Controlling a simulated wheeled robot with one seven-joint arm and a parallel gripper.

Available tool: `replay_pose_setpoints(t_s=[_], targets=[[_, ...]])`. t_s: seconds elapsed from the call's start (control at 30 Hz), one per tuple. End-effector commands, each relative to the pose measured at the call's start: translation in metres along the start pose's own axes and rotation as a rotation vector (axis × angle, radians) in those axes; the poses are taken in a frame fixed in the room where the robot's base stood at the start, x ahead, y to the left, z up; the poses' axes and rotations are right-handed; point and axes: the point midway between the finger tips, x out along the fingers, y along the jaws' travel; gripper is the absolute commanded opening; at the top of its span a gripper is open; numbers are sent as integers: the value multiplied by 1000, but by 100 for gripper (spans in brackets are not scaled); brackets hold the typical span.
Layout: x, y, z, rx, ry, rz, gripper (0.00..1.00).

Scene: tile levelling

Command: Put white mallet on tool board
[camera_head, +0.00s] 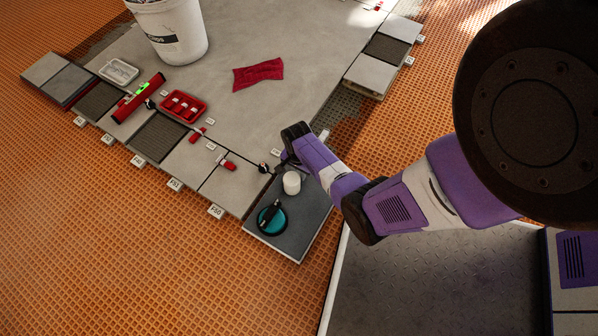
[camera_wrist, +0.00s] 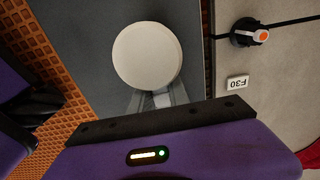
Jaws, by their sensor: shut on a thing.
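The white mallet shows its round white head (camera_head: 291,183) over the tool board in the head view. The head (camera_wrist: 147,56) fills the upper middle of the wrist view. The tool board (camera_head: 303,229) is a dark grey panel at the near corner of the tiled area. My gripper (camera_head: 284,162) is at the board's far end and shut on the mallet; its fingers (camera_wrist: 151,99) reach under the head's edge in the wrist view. The handle is mostly hidden. I cannot tell whether the mallet touches the board.
A teal round tool with a black handle (camera_head: 271,218) lies on the board's near part. A small black knob with an orange centre (camera_wrist: 249,33) sits beside the board. Also in view are a red tray (camera_head: 183,106), a red cloth (camera_head: 258,74) and a white bucket (camera_head: 180,32).

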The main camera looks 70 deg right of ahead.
Motion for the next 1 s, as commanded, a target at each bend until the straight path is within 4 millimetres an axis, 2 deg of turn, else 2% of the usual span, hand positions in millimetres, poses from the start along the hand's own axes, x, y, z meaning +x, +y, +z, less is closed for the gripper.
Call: replay_pose_setpoints(t_s=[0.23, 0.27, 0.37, 0.77, 0.87, 1.0], targets=[[2, -1, 0, 0, 1, -1, 0], [2, 0, 0, 0, 0, 0, 24], [1, 0, 0, 0, 0, 0, 43], [-4, 0, 0, 1, 0, 0, 43], [-16, 0, 0, 0, 0, 0, 43], [-44, 0, -1, 0, 1, -2, 43]])
